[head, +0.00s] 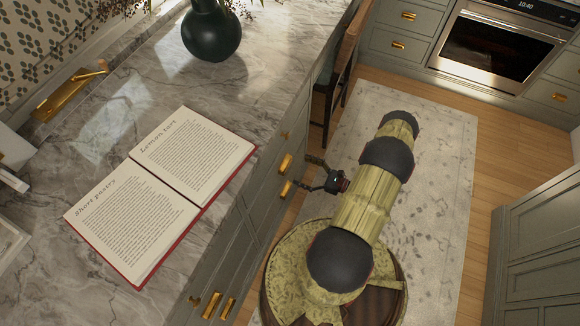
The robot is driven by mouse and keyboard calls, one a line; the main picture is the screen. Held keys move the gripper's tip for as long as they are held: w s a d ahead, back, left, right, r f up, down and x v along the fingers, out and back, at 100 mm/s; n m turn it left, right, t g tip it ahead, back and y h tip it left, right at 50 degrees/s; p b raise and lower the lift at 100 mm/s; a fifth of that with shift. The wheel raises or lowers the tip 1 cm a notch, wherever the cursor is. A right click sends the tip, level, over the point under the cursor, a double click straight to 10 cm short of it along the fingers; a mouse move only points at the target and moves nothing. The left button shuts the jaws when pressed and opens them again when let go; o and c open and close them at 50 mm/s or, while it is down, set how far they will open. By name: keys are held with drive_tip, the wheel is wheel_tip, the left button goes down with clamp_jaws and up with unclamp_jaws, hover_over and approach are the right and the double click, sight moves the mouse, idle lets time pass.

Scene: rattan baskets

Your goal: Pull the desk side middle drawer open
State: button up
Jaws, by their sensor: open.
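The desk side is a grey-green cabinet front under the marble counter, with a stack of drawers at its far end. Two gold handles show there, an upper handle (286,163) and a lower handle (286,190). I cannot tell for sure which belongs to the middle drawer. The drawer fronts (266,186) look flush and shut. My gripper (304,172) is open, its dark fingers spread and pointing left at the cabinet. It is just right of the two handles, and contact is not clear. My arm reaches in from the right, over the floor.
An open book (165,190) lies on the marble counter (105,135), with a dark vase (211,30) behind it. A chair (345,65) stands beyond the drawers. An oven (492,48) is at the back right. The rug (440,150) right of my arm is clear.

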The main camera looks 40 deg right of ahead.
sight(288, 165)
drive_tip(key=shift+b+x, duration=0.35)
drive_tip(key=shift+x, duration=2.3)
drive_tip(key=shift+c, duration=1.4)
drive_tip(key=c, duration=1.4)
